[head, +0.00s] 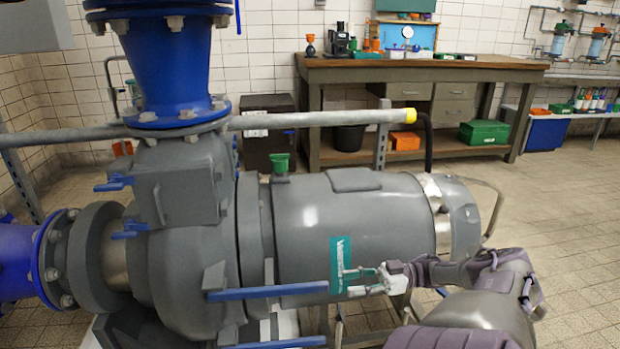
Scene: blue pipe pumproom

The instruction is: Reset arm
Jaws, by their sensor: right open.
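My right gripper (356,281) is in the lower middle of the head view, in front of the grey pump motor (345,225). Its two thin fingers point left and are apart, with nothing between them. They overlap the teal label on the motor's side in the picture; I cannot tell whether they touch it. My right arm (480,300) comes in from the lower right, bent at the elbow. My left gripper and left arm are not in view.
The grey pump housing (185,230) with blue pipe (170,65) and blue handles fills the left. A grey rail (320,118) with a yellow end runs behind the motor. A wooden workbench (420,72) stands at the back. The tiled floor (565,215) at right is clear.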

